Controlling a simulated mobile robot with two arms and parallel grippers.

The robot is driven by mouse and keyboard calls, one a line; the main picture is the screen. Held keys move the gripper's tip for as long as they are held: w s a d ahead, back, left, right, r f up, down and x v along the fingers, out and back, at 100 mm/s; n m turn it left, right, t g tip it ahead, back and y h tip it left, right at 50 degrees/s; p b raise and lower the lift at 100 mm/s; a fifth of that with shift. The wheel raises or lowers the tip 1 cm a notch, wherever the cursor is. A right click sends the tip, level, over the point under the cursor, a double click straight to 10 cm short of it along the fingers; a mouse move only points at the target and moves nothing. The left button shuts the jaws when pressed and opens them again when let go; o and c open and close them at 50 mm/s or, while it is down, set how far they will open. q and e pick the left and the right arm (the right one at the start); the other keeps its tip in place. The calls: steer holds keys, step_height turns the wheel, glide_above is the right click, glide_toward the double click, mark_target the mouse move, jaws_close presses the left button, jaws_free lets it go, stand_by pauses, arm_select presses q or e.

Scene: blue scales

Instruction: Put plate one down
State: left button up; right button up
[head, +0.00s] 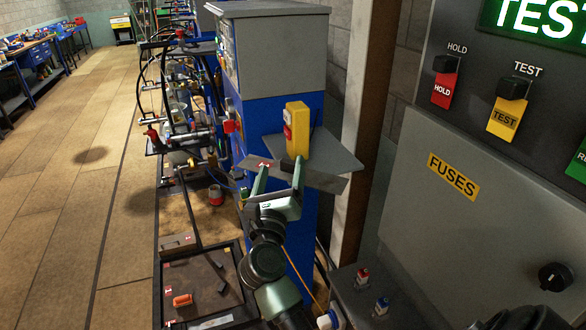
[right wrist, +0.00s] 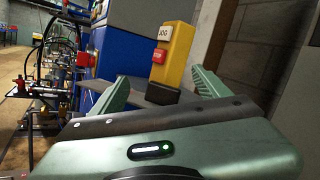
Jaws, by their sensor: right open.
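I cannot make out a plate marked one in either view. My right gripper (head: 280,174) is open, its two green fingers spread with nothing held between them. It is at the front edge of a grey shelf (head: 334,152) on the blue cabinet (head: 262,122). A yellow control box (head: 298,131) stands upright at the shelf, just beyond the fingers. In the right wrist view, the box (right wrist: 177,55) shows a white JOG button and a red STOP button, between and beyond the open fingers (right wrist: 160,82). My left gripper is in neither view.
A dark tray (head: 238,262) with an orange piece (head: 182,300) lies at lower left. A grey panel (head: 480,225) marked FUSES, with HOLD and TEST switches above, fills the right. Hoses and fittings (head: 180,110) crowd left of the cabinet. The floor (head: 75,205) farther left is clear.

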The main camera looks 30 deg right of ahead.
mark_target(291, 160)
steer(key=m+g, duration=0.1)
steer(key=d+m+g, duration=0.1)
steer(key=m, duration=0.1)
steer(key=m+g, duration=0.1)
steer(key=shift+w+d+f+m, duration=0.15)
steer(key=shift+w+f+m, duration=0.1)
steer(key=shift+m, duration=0.15)
steer(key=shift+d+f+m+y, duration=0.15)
steer(key=shift+m+y, duration=0.15)
steer(key=shift+m, duration=0.2)
steer(key=shift+d+g, duration=0.25)
steer(key=shift+g, duration=0.15)
steer(key=p+x, duration=0.2)
steer(key=shift+w+d, duration=0.25)
steer(key=shift+d, duration=0.1)
steer(key=p+x, duration=0.1)
steer(key=x, duration=0.2)
steer(key=shift+w+p, duration=0.4)
steer(key=shift+w+d+f, duration=0.2)
steer(key=shift+d+f, duration=0.05)
steer(key=shift+d, duration=0.15)
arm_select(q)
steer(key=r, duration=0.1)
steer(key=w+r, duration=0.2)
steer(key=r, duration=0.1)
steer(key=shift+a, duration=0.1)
arm_select(e)
jaws_close()
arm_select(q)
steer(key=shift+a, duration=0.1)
